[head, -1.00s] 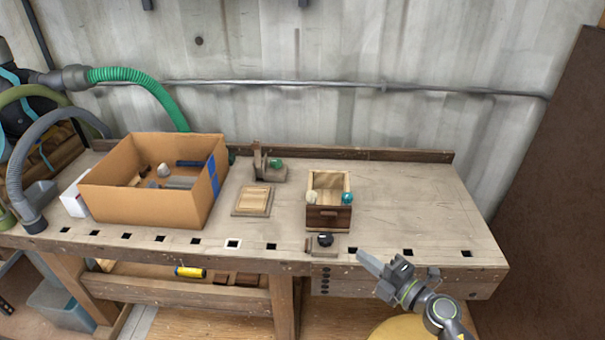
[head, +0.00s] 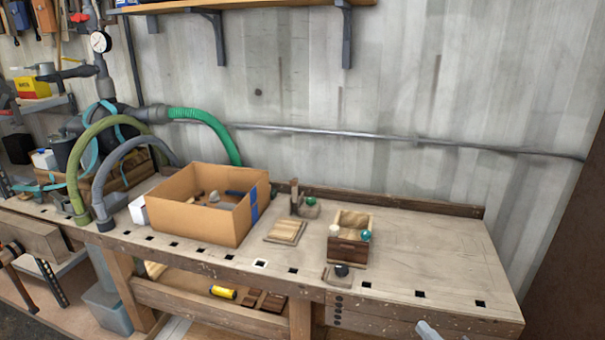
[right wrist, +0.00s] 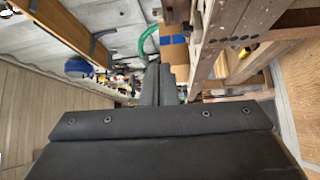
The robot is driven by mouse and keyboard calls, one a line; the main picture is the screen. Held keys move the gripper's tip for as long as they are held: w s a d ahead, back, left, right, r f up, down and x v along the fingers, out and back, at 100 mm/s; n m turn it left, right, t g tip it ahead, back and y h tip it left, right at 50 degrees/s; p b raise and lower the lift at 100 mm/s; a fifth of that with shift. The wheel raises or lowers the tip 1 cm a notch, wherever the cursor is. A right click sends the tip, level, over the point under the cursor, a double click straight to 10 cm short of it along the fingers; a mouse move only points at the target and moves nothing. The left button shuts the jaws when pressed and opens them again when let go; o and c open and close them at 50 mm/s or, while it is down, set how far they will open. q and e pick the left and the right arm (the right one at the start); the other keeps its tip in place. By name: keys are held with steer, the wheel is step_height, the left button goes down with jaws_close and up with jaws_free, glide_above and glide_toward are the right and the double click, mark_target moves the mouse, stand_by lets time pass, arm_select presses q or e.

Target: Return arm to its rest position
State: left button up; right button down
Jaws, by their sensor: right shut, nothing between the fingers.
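My right gripper (head: 428,331) shows only as a small grey tip at the bottom edge of the head view, in front of the workbench's front edge. In the right wrist view, its two dark fingers (right wrist: 158,82) are together with nothing held between them. The rest of the right arm is below the head picture. My left gripper is in neither view.
The workbench (head: 430,245) carries a cardboard box (head: 195,222), a small wooden box (head: 347,250) with two balls at its rim, and a flat wooden panel (head: 285,231). Its right part is clear. A yellow cylinder (head: 223,292) lies on the lower shelf.

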steer(key=s+d+m+g+h, duration=0.2)
steer(key=s+d+m+h, duration=0.8)
steer(key=m+h, duration=0.6)
steer(key=s+a+f+m+g+y, duration=0.3)
steer(key=s+f+g, duration=0.15)
steer(key=s, duration=0.45)
steer(key=s+a+f+m+g+y, duration=0.35)
steer(key=s+g, duration=0.25)
steer(key=s, duration=0.2)
step_height(320, 180, down, 24)
steer(key=d+f+g, duration=0.1)
steer(key=d+g, duration=0.1)
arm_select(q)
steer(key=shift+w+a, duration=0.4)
arm_select(e)
steer(key=s+a+f, duration=0.1)
steer(key=s+f, duration=1.5)
steer(key=shift+a+g+y, duration=0.3)
steer(key=shift+g+y, duration=0.05)
steer(key=shift+g, duration=0.1)
